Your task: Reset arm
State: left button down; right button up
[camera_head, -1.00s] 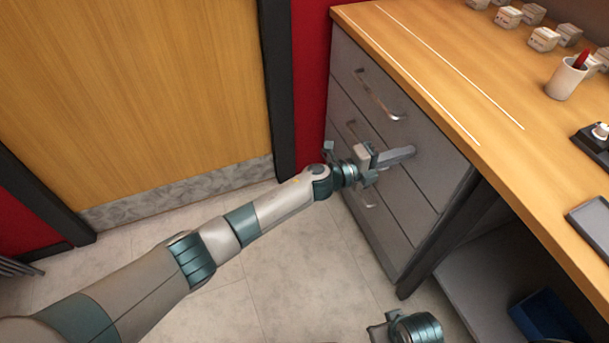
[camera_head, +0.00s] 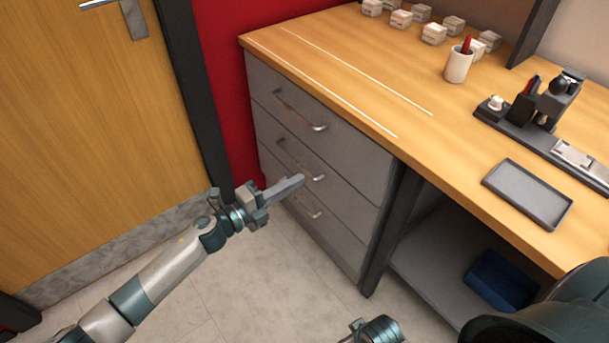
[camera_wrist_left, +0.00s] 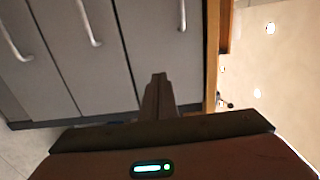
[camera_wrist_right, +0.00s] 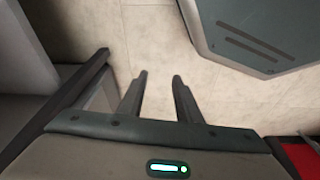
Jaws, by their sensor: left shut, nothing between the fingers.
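My left gripper (camera_head: 290,186) is in front of the grey drawer unit (camera_head: 335,190), near its lower drawers. Its fingers are shut with nothing between them, as the left wrist view also shows (camera_wrist_left: 158,85). Whether the fingertips touch the drawer front I cannot tell. All the drawers look shut. My right gripper (camera_wrist_right: 160,85) shows in the right wrist view, its two fingers apart and empty above the pale floor.
The wooden desk (camera_head: 400,110) carries small white boxes (camera_head: 434,34), a white cup (camera_head: 458,65), a dark device (camera_head: 545,105) and a grey tray (camera_head: 527,194). A blue bin (camera_head: 502,280) sits on the shelf below. A wooden door (camera_head: 90,130) stands at left.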

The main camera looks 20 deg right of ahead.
pick_arm(q)
jog(key=shift+s+a, duration=0.1)
jog(key=shift+a, duration=0.2)
pick_arm(e)
jog(key=shift+s, duration=0.1)
jog(key=shift+r, duration=0.1)
pick_arm(q)
jog(key=shift+f, duration=0.1)
